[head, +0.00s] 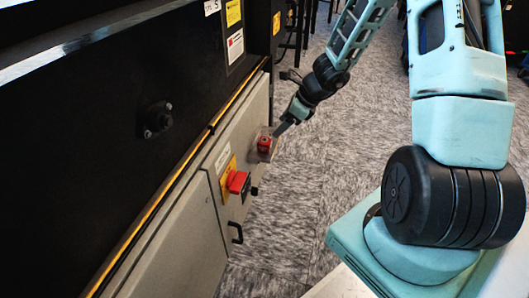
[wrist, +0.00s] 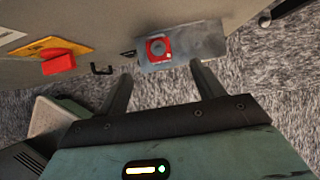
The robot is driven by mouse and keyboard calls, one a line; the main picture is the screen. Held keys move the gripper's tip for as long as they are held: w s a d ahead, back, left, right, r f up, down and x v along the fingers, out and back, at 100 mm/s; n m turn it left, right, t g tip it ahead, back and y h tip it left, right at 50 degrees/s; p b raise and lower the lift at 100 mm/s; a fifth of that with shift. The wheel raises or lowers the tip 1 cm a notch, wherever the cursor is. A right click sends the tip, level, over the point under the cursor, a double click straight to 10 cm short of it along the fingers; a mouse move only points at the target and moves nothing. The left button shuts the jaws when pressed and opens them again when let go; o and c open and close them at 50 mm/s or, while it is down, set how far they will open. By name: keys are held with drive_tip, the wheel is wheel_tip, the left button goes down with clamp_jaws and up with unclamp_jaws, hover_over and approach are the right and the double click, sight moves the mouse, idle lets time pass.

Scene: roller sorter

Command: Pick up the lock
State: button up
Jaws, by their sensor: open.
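The lock (head: 264,144) is a small red block on a clear or greyish holder on the cabinet's side face. In the wrist view the lock (wrist: 158,48) shows as a red square with a round grey middle, on its shiny plate (wrist: 183,47). My gripper (head: 283,127) is beside the lock in the head view, at its upper right. In the wrist view my gripper (wrist: 161,73) is open, its two fingers apart and nothing between them. The lock lies just beyond the fingertips, roughly centred between them. Whether a finger touches the holder cannot be told.
A red rotary switch (head: 237,181) on a yellow plate (head: 228,167) sticks out nearby. The carpeted floor (head: 335,140) to the right is open.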

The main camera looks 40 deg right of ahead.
sight(264, 140)
drive_tip(key=b+x, duration=0.5)
drive_tip(key=x, duration=0.5)
drive_tip(key=shift+w+a, duration=0.1)
drive_tip(key=shift+a, duration=0.15)
drive_tip(key=shift+r, duration=0.1)
drive_tip(key=shift+c, duration=0.2)
drive_tip(key=c, duration=1.1)
